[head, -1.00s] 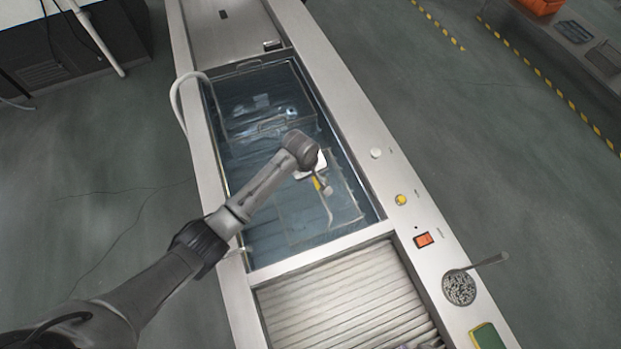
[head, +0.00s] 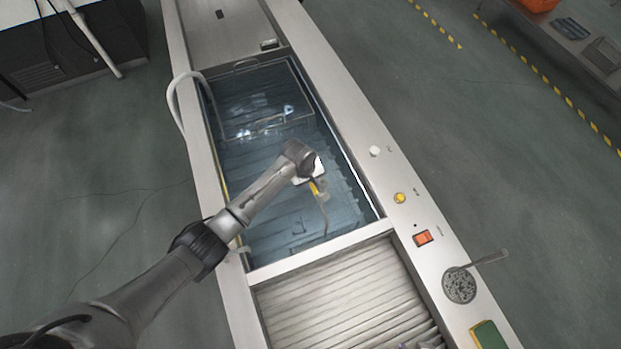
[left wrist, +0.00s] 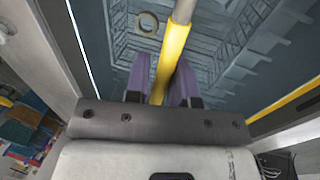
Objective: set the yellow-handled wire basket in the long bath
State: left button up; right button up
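The long bath (head: 283,243) is a steel-rimmed tank of blue liquid in the middle of the head view. My left gripper (head: 315,182) is over its near half, shut on the yellow handle (head: 319,189) of the wire basket. In the left wrist view the yellow handle (left wrist: 172,50) runs between the purple finger pads of my gripper (left wrist: 164,88). The basket's wire walls (left wrist: 240,32) show dimly below, apparently under the liquid. Whether its bottom touches the bath floor cannot be told. My right gripper is not in view.
Another wire-framed basket or rack (head: 280,129) is in the bath's far half. A pale hose (head: 172,103) arches over the left rim. A ribbed drain section (head: 340,295) adjoins the near end. Knobs, an orange switch (head: 423,237) and a round perforated strainer (head: 460,286) line the right ledge.

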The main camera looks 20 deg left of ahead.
pick_arm(q)
jog(key=shift+o, duration=1.4)
jog(key=shift+r, duration=0.1)
jog(key=shift+r, duration=0.3)
jog(key=p+v, duration=0.1)
jog(key=v, duration=1)
jog(key=shift+r+p, duration=0.2)
jog(key=shift+p, duration=0.1)
jog(key=shift+s, duration=0.1)
jog(key=s+f+m+t, duration=0.1)
jog(key=s+f+m, duration=0.25)
jog(key=s, duration=0.85)
jog(key=s+f+m+t, duration=0.15)
jog(key=s+m, duration=0.35)
jog(key=s, duration=0.8)
jog(key=s+a+r+m+y, duration=0.1)
jog(key=s+a+r+m, duration=0.1)
jog(key=s, duration=0.7)
jog(key=shift+a+r+y, duration=0.3)
jog(key=shift+a, duration=0.35)
